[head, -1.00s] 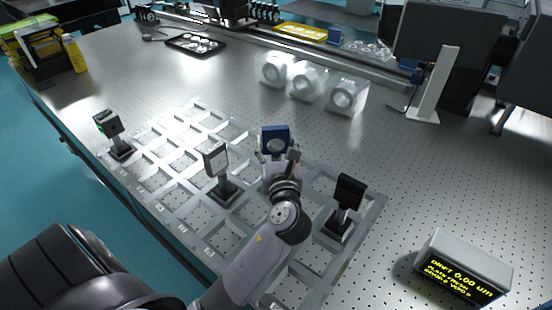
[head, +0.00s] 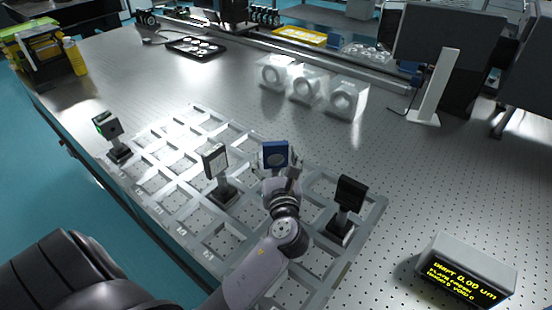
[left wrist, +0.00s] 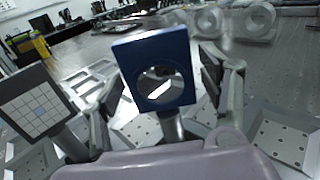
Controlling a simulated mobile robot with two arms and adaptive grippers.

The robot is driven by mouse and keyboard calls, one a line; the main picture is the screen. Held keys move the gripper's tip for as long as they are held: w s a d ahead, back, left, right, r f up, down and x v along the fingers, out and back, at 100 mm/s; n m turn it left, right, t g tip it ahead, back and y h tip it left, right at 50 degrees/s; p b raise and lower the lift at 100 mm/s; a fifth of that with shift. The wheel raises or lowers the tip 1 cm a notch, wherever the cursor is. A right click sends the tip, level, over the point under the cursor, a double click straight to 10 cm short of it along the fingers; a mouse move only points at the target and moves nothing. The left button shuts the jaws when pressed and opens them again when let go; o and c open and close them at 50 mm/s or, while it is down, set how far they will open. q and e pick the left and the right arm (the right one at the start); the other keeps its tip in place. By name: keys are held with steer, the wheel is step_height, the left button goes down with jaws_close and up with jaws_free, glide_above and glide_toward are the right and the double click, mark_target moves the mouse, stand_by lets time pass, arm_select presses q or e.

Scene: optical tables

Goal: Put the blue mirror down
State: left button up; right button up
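The blue mirror (head: 275,154) is upright above the far right part of the grid tray (head: 372,215). In the left wrist view the blue mirror (left wrist: 155,70) shows its square frame with a round opening, on a grey post. My left gripper (head: 279,172) is around it; in the left wrist view the fingers (left wrist: 165,105) are spread on both sides, with gaps beside the post, so it looks open. The mirror's foot is hidden behind my gripper, so I cannot tell whether it rests in a compartment. My right gripper is not in view.
Close by stand a pale-faced mount (head: 215,160), a black mount (head: 349,194) and a green-edged mount (head: 107,126). Clear blocks (head: 307,86) stand behind the tray. A drift display (head: 466,273) is at the right front. The table between is clear.

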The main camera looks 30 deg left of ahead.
arm_select(q)
steer(key=shift+r, duration=0.15)
steer(key=shift+s+d, duration=0.2)
steer(key=b+v, duration=0.1)
steer(key=v, duration=1)
steer(key=shift+d, duration=0.15)
steer(key=shift+s, duration=0.15)
